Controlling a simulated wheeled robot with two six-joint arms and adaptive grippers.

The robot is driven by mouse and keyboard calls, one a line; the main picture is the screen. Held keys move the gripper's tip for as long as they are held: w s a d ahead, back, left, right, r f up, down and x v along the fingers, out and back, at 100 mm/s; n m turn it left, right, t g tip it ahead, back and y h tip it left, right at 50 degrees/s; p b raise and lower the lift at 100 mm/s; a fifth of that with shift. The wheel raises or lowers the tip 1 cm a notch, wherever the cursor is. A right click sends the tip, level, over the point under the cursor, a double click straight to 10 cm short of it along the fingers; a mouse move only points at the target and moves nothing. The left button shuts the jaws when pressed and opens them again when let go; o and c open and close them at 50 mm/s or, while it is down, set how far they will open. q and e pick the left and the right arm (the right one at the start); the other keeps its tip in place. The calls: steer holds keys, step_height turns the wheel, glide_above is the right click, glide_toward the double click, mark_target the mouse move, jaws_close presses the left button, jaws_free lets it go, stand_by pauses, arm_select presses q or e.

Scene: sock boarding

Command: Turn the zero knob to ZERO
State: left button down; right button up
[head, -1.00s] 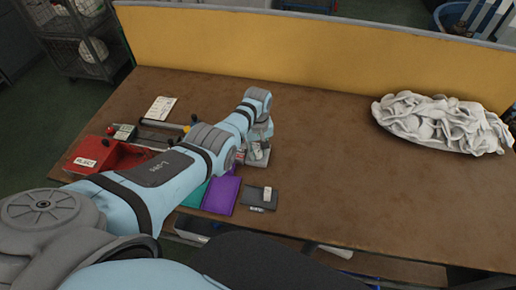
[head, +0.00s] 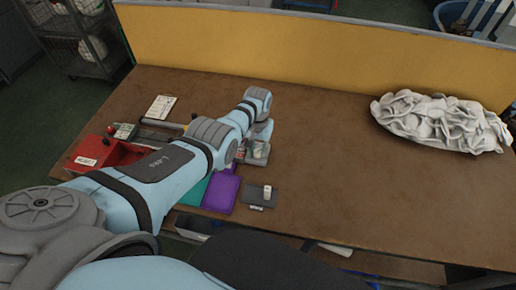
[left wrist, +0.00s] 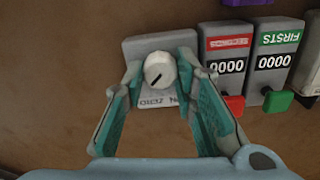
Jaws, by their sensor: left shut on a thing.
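The zero knob (left wrist: 160,70) is a white round dial with a dark pointer line, on a small grey box (left wrist: 137,50) in the left wrist view. Its pointer slants to the lower left in that view, towards an upside-down label that reads ZERO. Another label beside it is partly hidden by a finger. My left gripper (left wrist: 161,66) has its teal-padded fingers on both sides of the knob, shut on it. In the head view my left gripper (head: 260,140) is over the grey box, and the arm hides much of the area. My right gripper is not in view.
Two counters, one with a red label (left wrist: 228,42) and one with a green label (left wrist: 279,38), stand close beside the box. A red tray (head: 100,152), a purple mat (head: 221,192) and a dark pad (head: 254,198) lie nearby. A white sock pile (head: 440,122) is at right. The middle table is clear.

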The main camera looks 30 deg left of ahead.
mark_target(258, 151)
arm_select(q)
steer(key=shift+s, duration=0.1)
steer(key=c, duration=1.3)
jaws_free()
step_height(258, 151, up, 12)
